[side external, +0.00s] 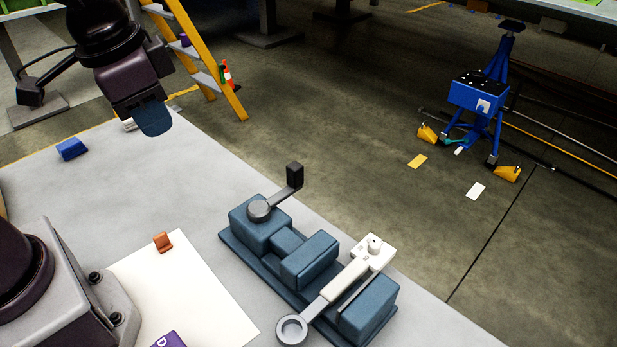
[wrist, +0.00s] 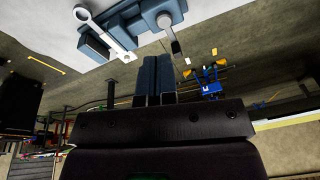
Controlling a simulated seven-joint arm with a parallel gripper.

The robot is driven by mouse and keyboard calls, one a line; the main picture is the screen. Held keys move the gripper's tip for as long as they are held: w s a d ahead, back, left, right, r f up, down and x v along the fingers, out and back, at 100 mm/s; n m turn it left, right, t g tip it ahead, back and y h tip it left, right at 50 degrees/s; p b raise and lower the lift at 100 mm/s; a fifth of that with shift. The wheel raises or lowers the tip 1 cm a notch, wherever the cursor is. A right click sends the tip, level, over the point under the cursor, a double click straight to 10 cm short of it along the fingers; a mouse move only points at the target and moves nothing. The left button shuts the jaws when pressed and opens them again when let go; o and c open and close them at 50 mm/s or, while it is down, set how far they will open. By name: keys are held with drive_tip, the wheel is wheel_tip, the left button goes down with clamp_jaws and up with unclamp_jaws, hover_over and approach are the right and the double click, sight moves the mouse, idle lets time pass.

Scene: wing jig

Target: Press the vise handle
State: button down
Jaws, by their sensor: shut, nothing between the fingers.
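The blue vise (side external: 309,257) sits on the grey table near its right edge. Its handle (side external: 287,187) is a grey crank arm on a round hub with a black upright grip, on the vise's far left end. A cream-white part (side external: 345,280) with a ring end lies across the vise's near right end. My gripper (side external: 152,119) is at the upper left, apart from the vise and well to the left of the handle. Its blue fingers (wrist: 157,78) are together and empty in the wrist view, where the vise (wrist: 147,14) and handle (wrist: 173,35) also show.
A white sheet (side external: 190,285) with an orange block (side external: 163,241) and a purple piece (side external: 168,341) lies left of the vise. A blue block (side external: 72,149) is farther left. A yellow ladder (side external: 196,62) and blue stand (side external: 480,95) are on the floor. Table between gripper and vise is clear.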

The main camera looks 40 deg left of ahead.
drive_tip(key=w+d+f+n+t+y, duration=0.1)
drive_tip(key=w+d+f+n+y, duration=0.1)
drive_tip(key=w+d+f, duration=0.3)
drive_tip(key=w+d+f+n+t+y, duration=0.1)
drive_tip(key=w+d+f, duration=0.5)
drive_tip(key=w, duration=0.7)
drive_tip(key=d+n+y, duration=0.1)
drive_tip(key=d+y, duration=0.1)
drive_tip(key=shift+d+y, duration=0.3)
drive_tip(key=shift+f, duration=0.2)
drive_tip(key=w+a+f, duration=0.3)
drive_tip(key=a+f, duration=0.4)
drive_tip(key=a, duration=0.1)
drive_tip(key=shift+w+a+f, duration=0.35)
drive_tip(key=shift+a+f, duration=0.05)
